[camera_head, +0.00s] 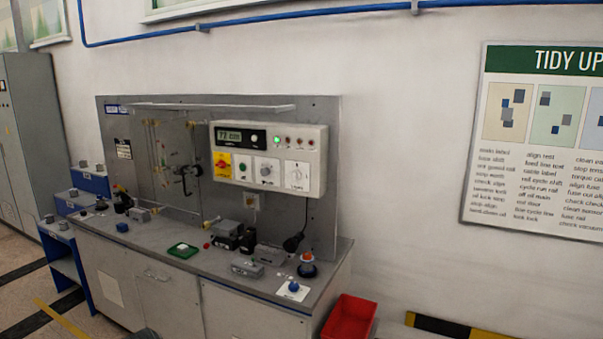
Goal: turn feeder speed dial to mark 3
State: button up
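A white control box (316,165) is mounted on the grey back panel above the workbench. Its face carries a grey round knob (266,170) and, to the right, a white dial (297,175) with small marks around it. The labels are too small to read, so I cannot tell which one is the feeder speed dial or what mark either points to. A lit display (229,136) and a green light (276,140) are in the upper row. A red switch on a yellow plate (222,165) is at the left. My gripper is not in view.
The workbench (215,270) holds several grey blocks, a green tray (183,250) and a white pad with a blue knob (292,289). A red bin (349,318) stands on the floor at its right end. Blue shelving (65,263) is at the left.

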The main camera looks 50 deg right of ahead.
aim_at(265, 171)
jog(key=u, duration=2)
jog(key=k, duration=0.8)
jog(key=z, duration=1)
jog(key=i, duration=1)
jog(key=u, duration=0.05)
